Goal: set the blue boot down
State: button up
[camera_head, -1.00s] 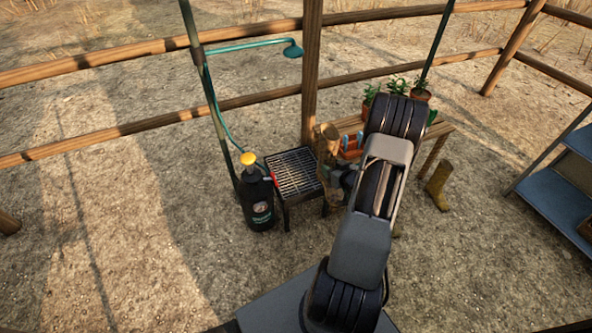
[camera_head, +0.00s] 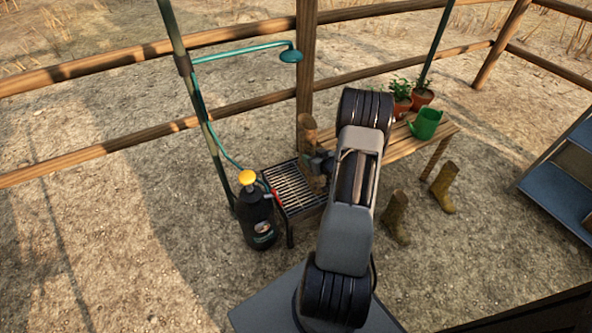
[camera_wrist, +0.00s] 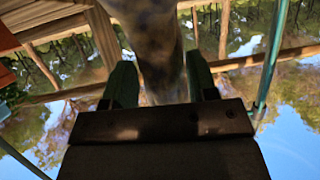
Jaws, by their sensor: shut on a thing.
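My gripper (camera_head: 318,166) is shut on a boot-like thing (camera_head: 308,124) that looks brown-tan, not blue, in the head view. Its upper part stands up above the gripper and a lower part shows beneath it, in front of or over the right side of the metal grill rack (camera_head: 287,187). I cannot tell whether it touches the rack. In the wrist view the held thing (camera_wrist: 158,45) is a dark mottled shaft between the green fingers (camera_wrist: 162,88). Its foot end is not clear. No blue boot shows in these frames.
A black gas bottle (camera_head: 257,217) with a yellow top stands left of the rack. Two brown boots (camera_head: 397,218) (camera_head: 443,188) stand on the gravel by the wooden bench (camera_head: 437,138), which holds a green watering can (camera_head: 426,123) and potted plants. Blue shelving (camera_head: 560,178) is at right.

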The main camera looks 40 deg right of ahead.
aim_at(300, 164)
jog(key=shift+h, duration=0.3)
jog(key=w+f+b, duration=0.1)
jog(key=w+f, duration=0.1)
jog(key=w+f+b, duration=0.1)
jog(key=w+f, duration=0.3)
jog(key=shift+w+a+f+b, duration=0.15)
jog(key=shift+w+a+b, duration=0.15)
jog(key=shift+b, duration=0.1)
jog(key=shift+w+a+f, duration=0.15)
jog(key=shift+w+f, duration=0.15)
jog(key=shift+f, duration=0.15)
notch_tip(300, 164, down, 3)
jog(key=shift+w+f+b, duration=0.1)
jog(key=shift+w+b, duration=0.05)
jog(key=shift+b, duration=0.95)
jog(key=o, duration=1.1)
jog(key=p+v, duration=0.3)
jog(key=v, duration=0.9)
jog(key=shift+p, duration=0.35)
